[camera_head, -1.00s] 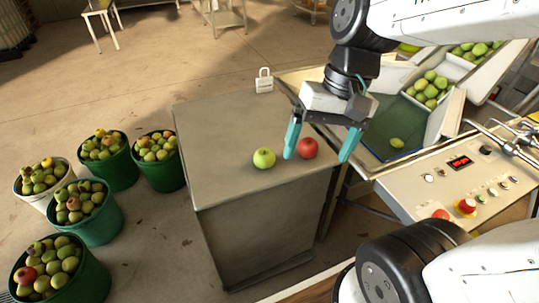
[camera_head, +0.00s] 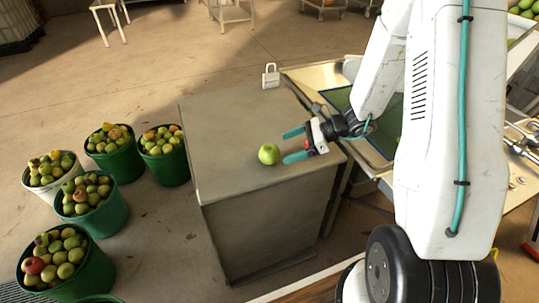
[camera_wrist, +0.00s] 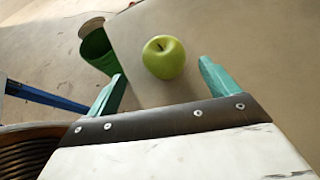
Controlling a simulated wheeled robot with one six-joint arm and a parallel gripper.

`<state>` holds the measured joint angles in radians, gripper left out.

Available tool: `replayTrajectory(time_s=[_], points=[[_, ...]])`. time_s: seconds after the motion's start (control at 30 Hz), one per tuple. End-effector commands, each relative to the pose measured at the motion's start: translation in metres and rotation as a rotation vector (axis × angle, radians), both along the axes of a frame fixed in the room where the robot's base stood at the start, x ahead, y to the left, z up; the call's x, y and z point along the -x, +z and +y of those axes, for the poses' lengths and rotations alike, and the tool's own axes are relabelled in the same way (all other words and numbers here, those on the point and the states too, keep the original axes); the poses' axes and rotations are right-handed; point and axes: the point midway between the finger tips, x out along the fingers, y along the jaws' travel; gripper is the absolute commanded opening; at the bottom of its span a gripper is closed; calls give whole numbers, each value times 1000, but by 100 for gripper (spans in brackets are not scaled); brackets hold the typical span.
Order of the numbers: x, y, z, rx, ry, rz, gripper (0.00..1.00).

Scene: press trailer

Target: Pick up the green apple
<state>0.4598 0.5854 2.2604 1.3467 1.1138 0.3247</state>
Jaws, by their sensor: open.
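The green apple (camera_head: 269,154) stands on the grey cabinet top (camera_head: 225,130), near its front edge. It also shows in the wrist view (camera_wrist: 163,58), stem up, just beyond and between the fingertips. My gripper (camera_head: 287,147) is low over the cabinet, to the right of the apple, its teal fingers spread and pointing left at it. The fingers are open and empty, with a small gap to the apple.
A white padlock-shaped object (camera_head: 270,76) stands at the cabinet's back edge. Several buckets of apples, such as a green one (camera_head: 115,160), stand on the floor to the left. The press table lies to the right, partly behind my arm. The cabinet's left part is clear.

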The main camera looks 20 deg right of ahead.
Motion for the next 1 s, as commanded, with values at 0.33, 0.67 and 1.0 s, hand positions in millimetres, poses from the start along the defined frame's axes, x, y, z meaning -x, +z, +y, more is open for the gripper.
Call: replayTrajectory(time_s=[0.33,0.67,1.0], points=[[-15,-21,29,-4,-5,6,87],[-31,-40,59,-3,-6,5,87],[-31,-40,59,-3,-7,4,54]])
